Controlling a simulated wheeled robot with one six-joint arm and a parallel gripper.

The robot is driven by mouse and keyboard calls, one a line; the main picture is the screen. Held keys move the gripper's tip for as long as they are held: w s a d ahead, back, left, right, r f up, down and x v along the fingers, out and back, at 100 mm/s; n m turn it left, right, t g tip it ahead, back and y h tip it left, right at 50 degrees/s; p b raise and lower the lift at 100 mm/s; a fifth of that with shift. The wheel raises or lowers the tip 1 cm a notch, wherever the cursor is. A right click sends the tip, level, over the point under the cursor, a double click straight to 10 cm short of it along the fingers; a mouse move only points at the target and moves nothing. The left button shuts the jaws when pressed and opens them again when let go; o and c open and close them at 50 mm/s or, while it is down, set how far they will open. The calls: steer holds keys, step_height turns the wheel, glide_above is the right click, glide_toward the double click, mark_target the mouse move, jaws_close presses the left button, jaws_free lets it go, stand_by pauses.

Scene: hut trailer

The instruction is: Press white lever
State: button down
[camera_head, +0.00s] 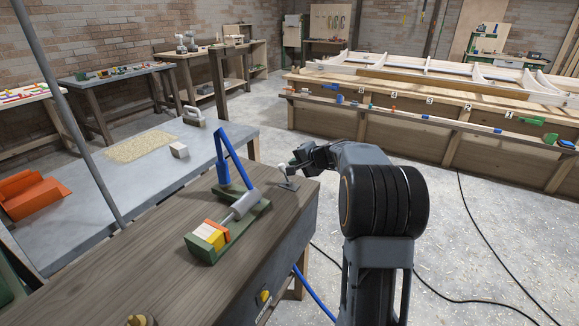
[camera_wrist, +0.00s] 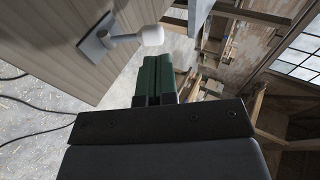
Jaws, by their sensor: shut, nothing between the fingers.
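The white lever (camera_head: 285,168) stands on a small grey metal base plate (camera_head: 289,184) near the far right corner of the wooden workbench. In the wrist view its rounded white knob (camera_wrist: 151,35) is at the upper middle, with a grey stem running to the plate (camera_wrist: 97,38) on the bench top. My gripper (camera_head: 296,163) is just right of the lever in the head view. In the wrist view its green-padded fingers (camera_wrist: 157,76) are shut together and empty, with the tips just below the knob. I see a small gap between tips and knob, though depth is hard to judge.
On the wooden bench (camera_head: 150,235) a green fixture (camera_head: 205,250) holds coloured blocks and a grey cylinder, with a blue lever (camera_head: 233,160) beside it. A grey table (camera_head: 90,185) stands left. Cables cross the floor at right.

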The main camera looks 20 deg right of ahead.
steer(key=v, duration=0.9)
steer(key=shift+r, duration=0.45)
steer(key=shift+s+f, duration=0.1)
steer(key=shift+s, duration=0.05)
steer(key=s+a+f+n+g+h+p, duration=0.1)
steer(key=s+a+f+n+g+p, duration=0.15)
steer(key=s, duration=0.35)
steer(key=s+a+f+n+g+h+p, duration=0.1)
steer(key=s+a+f+g+p, duration=0.1)
steer(key=s+a+g, duration=0.25)
steer(key=s+a+r+n+h+p, duration=0.3)
steer(key=s+a+r+n+p, duration=0.5)
steer(key=s, duration=0.5)
steer(key=shift+s+a+r+p, duration=0.25)
steer(key=shift+a+r+p, duration=0.5)
steer(key=shift+a+p, duration=0.4)
stand_by(0.9)
